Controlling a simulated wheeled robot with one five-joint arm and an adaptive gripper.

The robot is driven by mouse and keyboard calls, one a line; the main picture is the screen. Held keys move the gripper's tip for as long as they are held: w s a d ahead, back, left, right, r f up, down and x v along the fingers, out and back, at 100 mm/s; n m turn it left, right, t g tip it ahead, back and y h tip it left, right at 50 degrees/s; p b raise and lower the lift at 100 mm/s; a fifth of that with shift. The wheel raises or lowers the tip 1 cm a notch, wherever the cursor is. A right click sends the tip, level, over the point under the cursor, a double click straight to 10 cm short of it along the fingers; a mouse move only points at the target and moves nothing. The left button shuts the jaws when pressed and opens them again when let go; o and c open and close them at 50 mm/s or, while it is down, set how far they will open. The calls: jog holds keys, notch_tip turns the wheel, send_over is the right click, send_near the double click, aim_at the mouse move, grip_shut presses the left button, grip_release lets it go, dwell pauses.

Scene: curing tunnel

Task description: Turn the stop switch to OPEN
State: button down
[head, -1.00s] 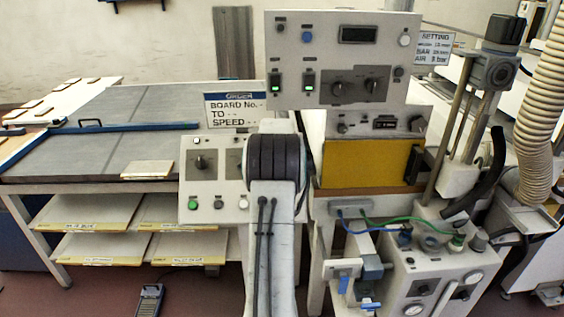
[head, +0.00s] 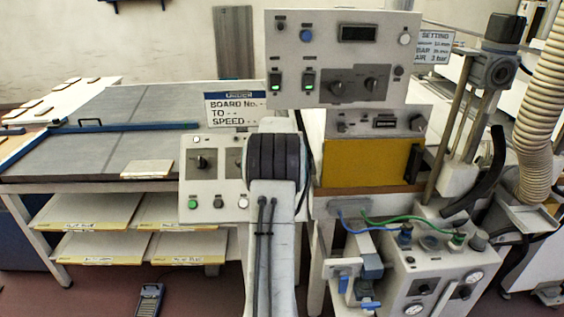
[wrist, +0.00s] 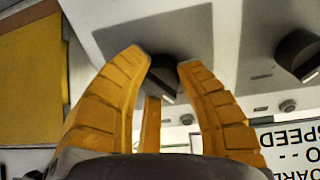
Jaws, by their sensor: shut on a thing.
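The stop switch (wrist: 166,88) is a black rotary knob on a pale panel in the wrist view. My gripper (wrist: 165,62) has its yellow fingers on both sides of it, closed on it. A light mark shows on the knob's lower edge; no label can be read, so its position is unclear. In the head view my arm hides the gripper and the held knob. The small control panel (head: 188,211) stands left of my arm there.
A second black knob (wrist: 300,55) is on the same panel, with small buttons near it. A board sign (head: 235,110) stands above the panel. A yellow plate (head: 365,164) is right of my arm. A flat table (head: 80,160) extends to the left.

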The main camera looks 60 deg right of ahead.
jog(key=shift+a+f+m+b, duration=0.15)
jog(key=shift+m+b, duration=0.1)
jog(key=shift+m, duration=0.35)
jog(key=shift+d+f+m+b, duration=0.1)
jog(key=shift+m+b, duration=0.1)
jog(key=shift+m, duration=0.4)
jog(key=c, duration=1.2)
grip_release()
jog(key=o, duration=0.4)
jog(key=shift+r, duration=0.1)
jog(key=shift+r, duration=0.1)
jog(key=v, duration=1.2)
